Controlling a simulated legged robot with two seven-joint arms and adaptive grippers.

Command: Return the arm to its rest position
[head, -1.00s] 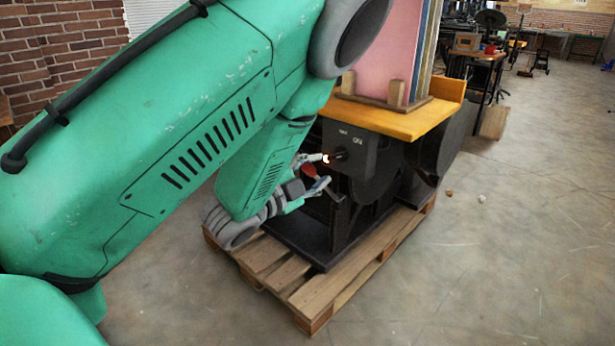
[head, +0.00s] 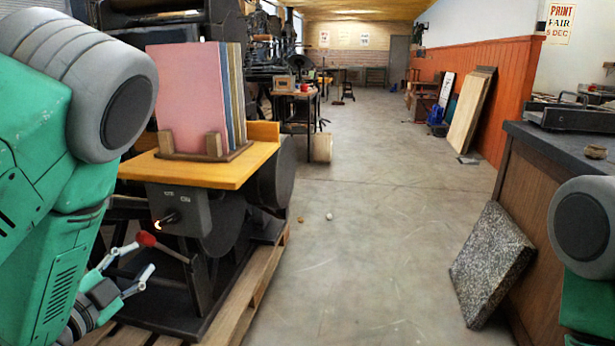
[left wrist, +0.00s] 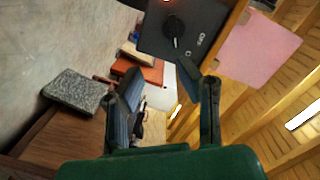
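My left arm comes in from the left in the head view. Its gripper (head: 143,258) is open and empty, low beside the press. The fingers also show spread apart in the left wrist view (left wrist: 165,85), with nothing between them. The press's grey control box (head: 180,208) has a dark knob and a small lit lamp. A red-tipped lever (head: 146,239) stands just below the box, close to the upper finger; I cannot tell whether they touch. The box and knob also show in the left wrist view (left wrist: 178,28). My right gripper is out of view.
The press has an orange-yellow table (head: 200,172) holding upright pink and blue boards (head: 190,95), on a wooden pallet (head: 245,300). A speckled slab (head: 490,262) leans against the counter (head: 525,190) at right.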

